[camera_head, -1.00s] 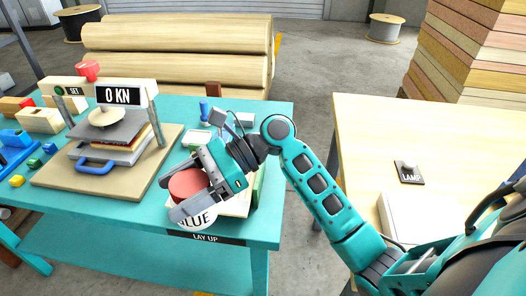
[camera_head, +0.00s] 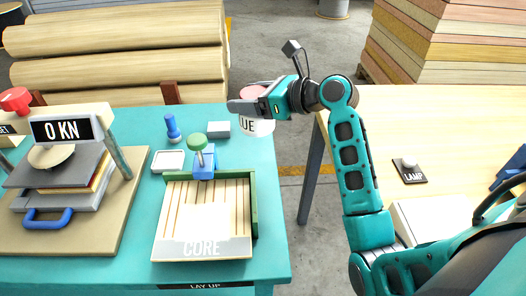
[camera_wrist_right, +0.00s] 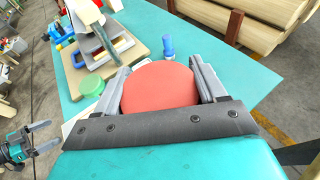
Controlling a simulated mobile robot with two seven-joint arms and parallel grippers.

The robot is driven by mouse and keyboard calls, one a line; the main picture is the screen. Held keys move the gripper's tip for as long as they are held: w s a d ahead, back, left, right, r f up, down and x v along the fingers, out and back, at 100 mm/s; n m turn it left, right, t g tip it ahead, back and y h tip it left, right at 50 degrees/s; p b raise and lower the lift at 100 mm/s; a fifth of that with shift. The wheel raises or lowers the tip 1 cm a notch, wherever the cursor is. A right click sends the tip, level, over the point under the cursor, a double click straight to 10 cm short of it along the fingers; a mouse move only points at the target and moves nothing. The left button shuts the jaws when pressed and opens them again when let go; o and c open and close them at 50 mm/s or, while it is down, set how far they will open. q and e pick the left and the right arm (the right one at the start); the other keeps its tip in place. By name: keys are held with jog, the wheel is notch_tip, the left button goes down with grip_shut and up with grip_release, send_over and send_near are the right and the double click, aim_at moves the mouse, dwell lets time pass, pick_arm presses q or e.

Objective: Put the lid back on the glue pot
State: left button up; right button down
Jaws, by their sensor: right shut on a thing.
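The glue pot (camera_head: 258,128) is a white cylinder with lettering, partly cut off by my right gripper (camera_head: 250,101). Its top is a round red disc (camera_head: 254,91), which fills the space between the fingers in the right wrist view (camera_wrist_right: 160,87). I cannot tell whether this red disc is a separate lid. My right gripper is shut around the upper part of the pot, at the table's back right corner. The pot's base against the table is not clear. My left gripper shows open and empty in the right wrist view (camera_wrist_right: 46,137); it is outside the head view.
The teal table (camera_head: 130,262) holds a core board (camera_head: 203,247), a green-knobbed blue tool (camera_head: 203,160), a white tray (camera_head: 168,161), a blue peg (camera_head: 172,129) and a grey block (camera_head: 219,129). The press (camera_head: 66,131) stands left. A gap separates the wooden table (camera_head: 385,125).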

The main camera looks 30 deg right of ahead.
pick_arm(q)
jog(key=shift+s+f, duration=0.1)
jog(key=shift+s, duration=0.5)
pick_arm(e)
jog(key=w+d+r+m+t+h, duration=0.1)
jog(key=w+d+r+m+h, duration=0.1)
jog(key=w, duration=0.3)
jog(key=shift+w+d+r+t+h, duration=0.4)
jog(key=shift+d+r, duration=0.15)
jog(key=shift+d, duration=0.25)
jog(key=shift+f, duration=0.15)
pick_arm(q)
jog(key=shift+w+f+b, duration=0.2)
jog(key=shift+w+b, duration=0.1)
pick_arm(e)
notch_tip(320, 180, down, 16)
jog(key=shift+r, duration=0.2)
pick_arm(q)
jog(key=shift+s, duration=0.1)
jog(key=shift+s+f+b, duration=0.1)
jog(key=shift+f+b, duration=0.7)
jog(key=shift+f, duration=0.15)
pick_arm(e)
jog(key=shift+f, duration=2.1)
